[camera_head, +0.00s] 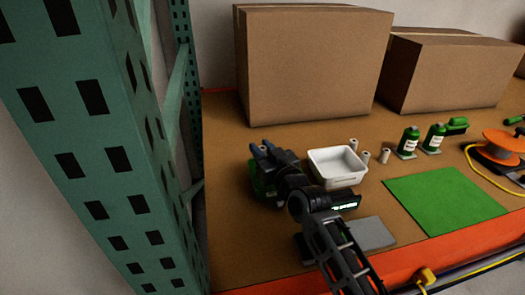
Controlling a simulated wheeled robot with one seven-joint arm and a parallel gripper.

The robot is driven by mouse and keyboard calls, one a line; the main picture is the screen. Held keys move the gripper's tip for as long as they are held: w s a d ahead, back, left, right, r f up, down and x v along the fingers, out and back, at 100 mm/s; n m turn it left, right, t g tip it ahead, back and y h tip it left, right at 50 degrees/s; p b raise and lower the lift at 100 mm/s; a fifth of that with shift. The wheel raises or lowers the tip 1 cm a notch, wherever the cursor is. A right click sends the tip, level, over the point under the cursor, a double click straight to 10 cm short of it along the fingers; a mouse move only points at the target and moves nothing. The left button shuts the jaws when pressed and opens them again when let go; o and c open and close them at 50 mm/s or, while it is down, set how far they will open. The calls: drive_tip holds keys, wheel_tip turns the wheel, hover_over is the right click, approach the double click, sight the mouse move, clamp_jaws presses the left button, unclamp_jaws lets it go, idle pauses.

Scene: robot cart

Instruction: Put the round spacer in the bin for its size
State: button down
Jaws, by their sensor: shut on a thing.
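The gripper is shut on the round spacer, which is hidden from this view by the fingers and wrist. A white, open bin (337,181) stands just right of my wrist, and its visible inside looks empty. Several small pale cylinders (385,156) stand upright behind and right of the white bin.
A green upright (110,120) borders the left. Two large cardboard boxes (310,65) stand at the back. Green bottles (409,142), a green mat (445,200), a grey plate (371,234) and an orange reel (503,141) lie to the right. An orange beam (440,259) edges the front.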

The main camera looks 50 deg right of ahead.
drive_tip(key=c, duration=0.9)
unclamp_jaws()
drive_tip(key=shift+s+f, duration=0.1)
drive_tip(key=shift+f, duration=0.85)
drive_tip(key=shift+o, duration=0.2)
drive_tip(key=shift+r, duration=0.1)
drive_tip(key=shift+r+p, duration=0.3)
drive_tip(key=shift+p, duration=0.1)
drive_tip(key=v, duration=0.6)
drive_tip(key=shift+s+a+r, duration=0.1)
drive_tip(key=shift+s+r, duration=0.05)
drive_tip(key=shift+r, duration=0.2)
drive_tip(key=shift+s+a+r, duration=0.15)
drive_tip(key=shift+s+r, duration=0.05)
drive_tip(key=shift+s, duration=0.2)
